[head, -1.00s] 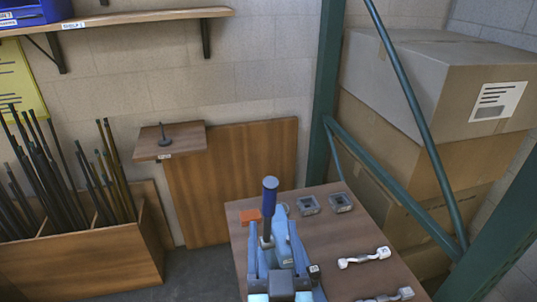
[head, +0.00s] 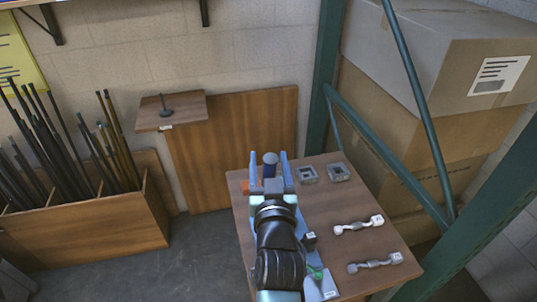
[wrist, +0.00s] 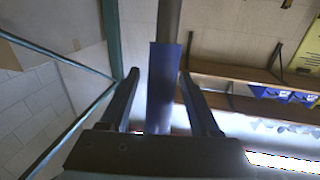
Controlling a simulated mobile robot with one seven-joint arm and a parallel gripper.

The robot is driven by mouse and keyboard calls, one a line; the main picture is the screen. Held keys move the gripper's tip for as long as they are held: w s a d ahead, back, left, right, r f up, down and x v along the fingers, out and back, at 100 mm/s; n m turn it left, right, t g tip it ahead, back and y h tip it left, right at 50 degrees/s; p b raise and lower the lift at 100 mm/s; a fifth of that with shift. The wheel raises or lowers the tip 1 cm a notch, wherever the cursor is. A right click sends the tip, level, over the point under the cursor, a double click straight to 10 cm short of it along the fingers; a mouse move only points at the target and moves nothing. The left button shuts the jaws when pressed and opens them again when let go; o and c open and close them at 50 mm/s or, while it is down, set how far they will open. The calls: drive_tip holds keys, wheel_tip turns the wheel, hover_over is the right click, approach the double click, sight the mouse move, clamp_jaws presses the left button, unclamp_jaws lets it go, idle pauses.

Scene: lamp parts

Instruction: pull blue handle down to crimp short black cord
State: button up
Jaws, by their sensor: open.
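The blue handle (head: 270,159) stands near the back left of the wooden table in the head view. Its shaft and base are mostly hidden behind my arm. My gripper (head: 269,154) is open, with one finger on each side of the handle. In the wrist view the blue handle (wrist: 162,85) runs upright between the two fingers of my gripper (wrist: 164,78), with a grey rod in line above it. I cannot tell whether either finger touches it. I cannot make out the short black cord; my arm covers the middle of the crimping tool.
Two grey square parts (head: 308,174) lie at the table's back right. An orange block (head: 245,187) sits left of the handle. A green rack post (head: 326,80) and stacked cardboard boxes (head: 440,60) stand at right.

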drive_tip(key=shift+w, duration=0.5)
clamp_jaws()
idle(1.2)
